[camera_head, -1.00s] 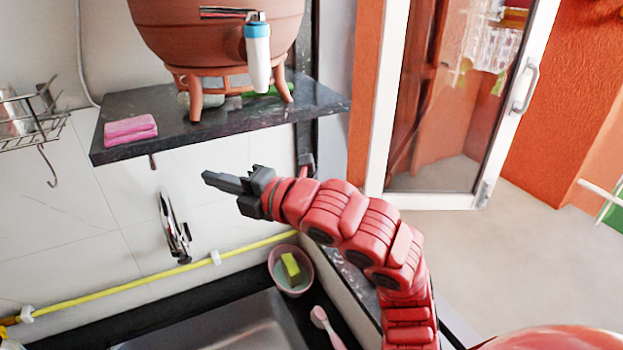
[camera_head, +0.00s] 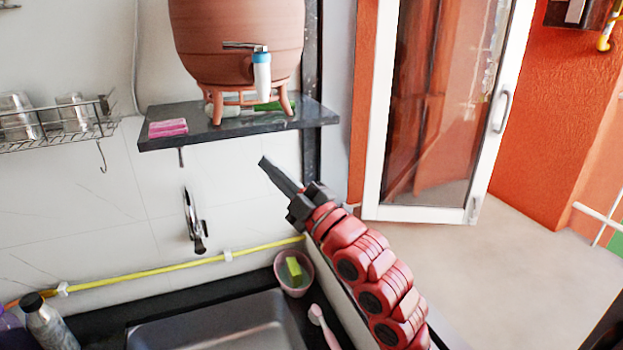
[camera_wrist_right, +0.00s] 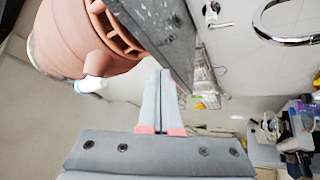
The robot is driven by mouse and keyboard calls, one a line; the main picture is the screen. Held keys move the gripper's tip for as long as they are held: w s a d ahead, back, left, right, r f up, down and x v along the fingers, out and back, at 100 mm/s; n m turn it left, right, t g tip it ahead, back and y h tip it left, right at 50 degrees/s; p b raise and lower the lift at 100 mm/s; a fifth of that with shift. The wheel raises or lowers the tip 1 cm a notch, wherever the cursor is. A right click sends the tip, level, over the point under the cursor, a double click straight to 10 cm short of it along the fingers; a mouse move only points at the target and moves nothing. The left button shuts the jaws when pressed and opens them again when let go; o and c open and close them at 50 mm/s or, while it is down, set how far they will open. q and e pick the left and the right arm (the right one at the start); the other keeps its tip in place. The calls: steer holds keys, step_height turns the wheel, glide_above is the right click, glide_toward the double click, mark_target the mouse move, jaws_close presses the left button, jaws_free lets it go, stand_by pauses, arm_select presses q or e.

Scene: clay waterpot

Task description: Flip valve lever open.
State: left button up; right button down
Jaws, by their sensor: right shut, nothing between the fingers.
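The clay waterpot (camera_head: 235,40) stands upright on its clay stand (camera_head: 215,98) on the dark shelf. Its tap has a white body with a blue collar (camera_head: 262,72) and a metal lever (camera_head: 240,46) that lies level, pointing left. My right gripper (camera_head: 263,162) is shut and empty, below the shelf and the tap, pointing up and left, touching nothing. In the right wrist view the gripper's fingers (camera_wrist_right: 159,80) are together. The pot (camera_wrist_right: 75,35) and the white tap (camera_wrist_right: 90,84) lie left of them there; the lever cannot be made out. My left gripper is not seen.
The dark shelf (camera_head: 310,115) holds a pink sponge (camera_head: 168,128). Below are a wall faucet (camera_head: 194,220), a yellow pipe (camera_head: 165,268), a sink (camera_head: 220,328) and a pink bowl (camera_head: 294,285) with a sponge. A wire rack (camera_head: 60,138) hangs left. A glass door (camera_head: 440,100) stands right.

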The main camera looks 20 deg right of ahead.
steer(key=w+d+f+m+t+h, duration=0.1)
steer(key=d+f+m+t+h, duration=0.1)
steer(key=d+m+t+h, duration=0.2)
steer(key=d+m, duration=0.2)
steer(key=m, duration=0.1)
steer(key=shift+w+d+h, duration=0.15)
steer(key=shift+w+h, duration=0.1)
steer(key=shift+h, duration=0.15)
steer(key=shift+s, duration=0.1)
